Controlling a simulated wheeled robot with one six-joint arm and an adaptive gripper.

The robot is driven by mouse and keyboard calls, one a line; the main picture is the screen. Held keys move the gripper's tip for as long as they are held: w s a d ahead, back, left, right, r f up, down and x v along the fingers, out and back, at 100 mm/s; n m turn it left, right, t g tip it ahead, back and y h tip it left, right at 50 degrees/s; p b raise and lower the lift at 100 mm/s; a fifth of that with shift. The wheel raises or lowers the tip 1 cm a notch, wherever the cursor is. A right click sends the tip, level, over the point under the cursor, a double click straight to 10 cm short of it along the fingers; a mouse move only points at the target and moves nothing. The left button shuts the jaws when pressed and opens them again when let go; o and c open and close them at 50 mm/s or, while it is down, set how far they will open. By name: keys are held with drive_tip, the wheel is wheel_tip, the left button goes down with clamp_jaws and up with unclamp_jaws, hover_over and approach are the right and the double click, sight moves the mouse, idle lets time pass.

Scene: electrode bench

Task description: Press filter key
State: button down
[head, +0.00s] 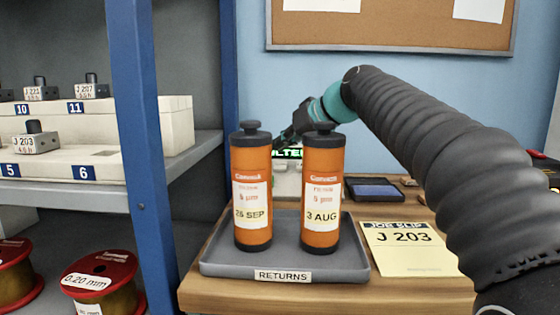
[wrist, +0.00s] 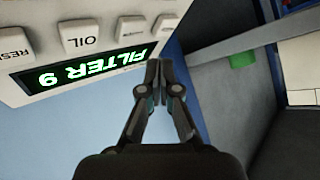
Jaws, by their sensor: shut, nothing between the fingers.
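A white control panel (wrist: 120,50) fills the upper left of the wrist view, upside down. Its green-lit display (wrist: 90,65) reads FILTER 9. Beyond the display is a row of pale keys: one marked RESET (wrist: 12,42), partly cut off, one marked OIL (wrist: 90,38), and a third key (wrist: 163,26) whose label I cannot read. My gripper (wrist: 153,68) is shut and empty, its tips appearing beside the display's end and below the third key; I cannot tell whether they touch the panel. In the head view my gripper (head: 287,136) is above the panel's display (head: 288,153), mostly hidden behind two canisters.
A blue post (head: 143,150) and shelves are at left.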

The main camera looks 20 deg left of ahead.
drive_tip(key=shift+s+d+r+p, duration=0.1)
drive_tip(key=shift+s+r+p, duration=0.15)
drive_tip(key=shift+r, duration=0.4)
drive_tip(key=shift+s+r+p, duration=0.1)
drive_tip(key=shift+s+r, duration=0.15)
drive_tip(key=shift+r, duration=0.35)
drive_tip(key=shift+f, duration=0.1)
